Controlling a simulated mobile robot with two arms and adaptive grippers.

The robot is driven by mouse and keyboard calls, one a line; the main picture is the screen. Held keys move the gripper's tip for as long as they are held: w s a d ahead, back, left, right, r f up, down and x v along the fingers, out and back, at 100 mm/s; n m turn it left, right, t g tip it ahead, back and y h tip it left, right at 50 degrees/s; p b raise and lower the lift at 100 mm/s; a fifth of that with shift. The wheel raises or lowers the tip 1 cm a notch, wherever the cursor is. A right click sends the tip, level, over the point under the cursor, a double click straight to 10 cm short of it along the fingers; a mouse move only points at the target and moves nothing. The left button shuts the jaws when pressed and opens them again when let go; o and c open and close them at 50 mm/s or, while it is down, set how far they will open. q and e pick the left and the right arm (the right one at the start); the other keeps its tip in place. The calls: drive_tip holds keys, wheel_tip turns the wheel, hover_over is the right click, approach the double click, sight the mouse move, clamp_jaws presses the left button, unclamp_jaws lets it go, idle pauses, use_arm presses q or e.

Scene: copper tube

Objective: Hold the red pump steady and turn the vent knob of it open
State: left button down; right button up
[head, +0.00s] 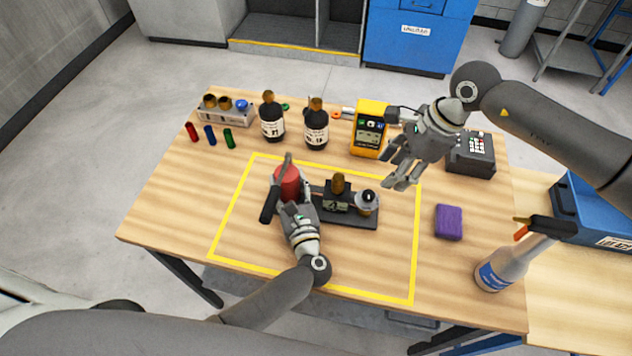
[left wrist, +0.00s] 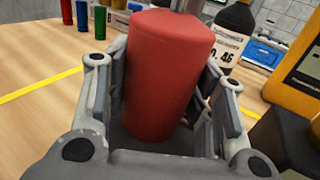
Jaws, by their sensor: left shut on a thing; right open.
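The red pump (head: 287,182) stands at the left end of a dark base plate (head: 352,220) inside the yellow outline, with a dark lever across it. My left gripper (head: 289,203) is shut on its red body; in the left wrist view the fingers flank the red cylinder (left wrist: 168,75). On the same base are a brass-topped block (head: 338,186) and a silver part with a round black top (head: 368,198). I cannot tell for sure which is the vent knob. My right gripper (head: 402,174) is open and empty, in the air behind and right of the base.
Two dark bottles (head: 272,122), a yellow meter (head: 369,130) and a black keypad box (head: 472,155) stand along the back. A purple sponge (head: 448,222) and a spray bottle (head: 504,268) are at the right. The table's front left is clear.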

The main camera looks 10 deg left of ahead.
sight(369, 194)
drive_tip(key=a+r+m+h, duration=0.3)
drive_tip(key=a+m+h, duration=0.1)
drive_tip(key=m, duration=1.3)
drive_tip(key=shift+m+t, duration=0.3)
drive_tip(key=f, duration=1.1)
drive_tip(key=shift+s+f, duration=0.35)
drive_tip(key=shift+f, duration=0.05)
drive_tip(key=shift+c, duration=0.5)
drive_tip(key=c, duration=1)
